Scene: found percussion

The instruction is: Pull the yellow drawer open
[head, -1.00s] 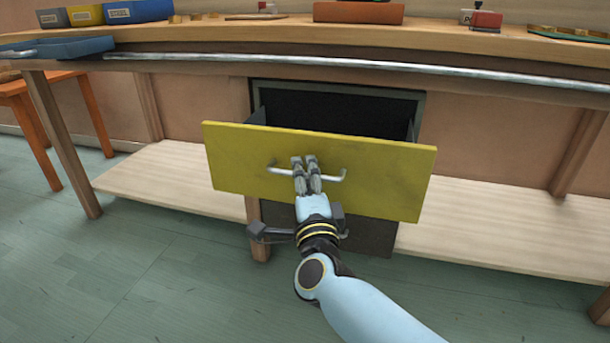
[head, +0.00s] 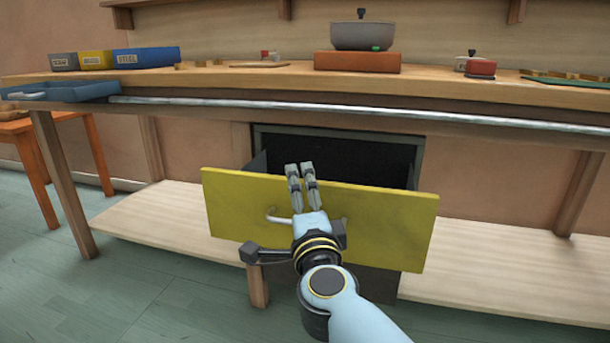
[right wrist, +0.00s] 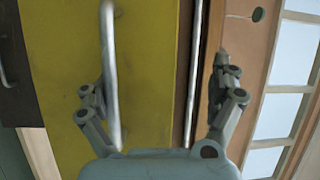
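The yellow drawer (head: 385,225) stands pulled out from its dark cabinet under the bench, with the dark opening showing behind its front. Its silver handle (head: 276,216) is partly hidden by my right gripper. My right gripper (head: 301,168) is in front of the drawer front, its fingertips level with or above the top edge in the picture. In the right wrist view my fingers (right wrist: 165,75) are spread apart with nothing gripped between them. The handle (right wrist: 111,70) shows beside the left finger there; I cannot tell whether they touch. My left gripper is not in view.
The bench's metal rail (head: 350,111) runs above the drawer. A low pale shelf (head: 490,262) flanks the drawer. The floor in front is clear.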

